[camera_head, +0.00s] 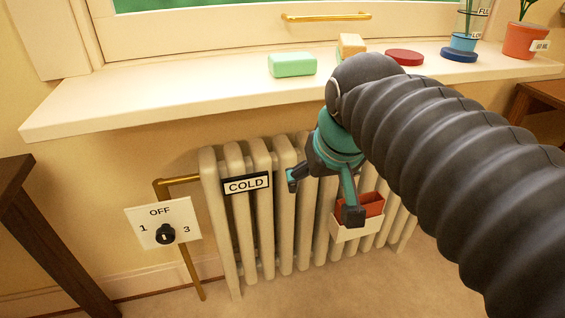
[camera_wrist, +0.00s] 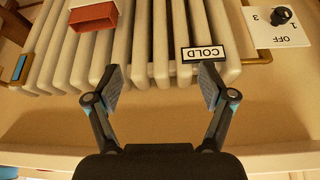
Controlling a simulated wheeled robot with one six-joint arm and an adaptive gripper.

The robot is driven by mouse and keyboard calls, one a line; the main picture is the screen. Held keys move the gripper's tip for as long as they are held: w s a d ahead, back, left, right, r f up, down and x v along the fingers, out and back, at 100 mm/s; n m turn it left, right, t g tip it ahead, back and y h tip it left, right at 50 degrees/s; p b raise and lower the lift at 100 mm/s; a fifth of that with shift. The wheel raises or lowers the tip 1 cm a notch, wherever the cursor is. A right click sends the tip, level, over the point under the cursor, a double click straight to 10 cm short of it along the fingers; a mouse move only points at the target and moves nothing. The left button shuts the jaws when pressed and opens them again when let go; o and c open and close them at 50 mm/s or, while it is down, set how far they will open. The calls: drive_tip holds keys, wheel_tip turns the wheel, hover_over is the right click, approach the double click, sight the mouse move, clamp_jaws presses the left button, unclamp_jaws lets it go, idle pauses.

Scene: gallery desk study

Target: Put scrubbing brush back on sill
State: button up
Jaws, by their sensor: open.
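No thing in view is clearly a scrubbing brush. A tan block (camera_head: 351,45) on the white sill (camera_head: 150,95) may be it, but my arm partly covers it and no bristles show. My gripper (camera_head: 322,197) is open and empty, pointing down in front of the radiator, below the sill edge. The wrist view shows its two fingers (camera_wrist: 161,82) spread apart with nothing between them, facing the radiator ribs.
The sill also holds a green block (camera_head: 292,65), a red disc (camera_head: 405,57), a blue disc (camera_head: 458,55) and a plant pot (camera_head: 524,40).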

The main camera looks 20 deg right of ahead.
drive_tip(key=s+a+f, duration=0.1)
drive_tip(key=s+f, duration=0.4)
drive_tip(key=f, duration=0.3)
drive_tip(key=shift+a+f+n, duration=0.25)
drive_tip(key=shift+f+n, duration=0.05)
drive_tip(key=shift+f, duration=0.1)
drive_tip(key=shift+s, duration=0.1)
idle(0.4)
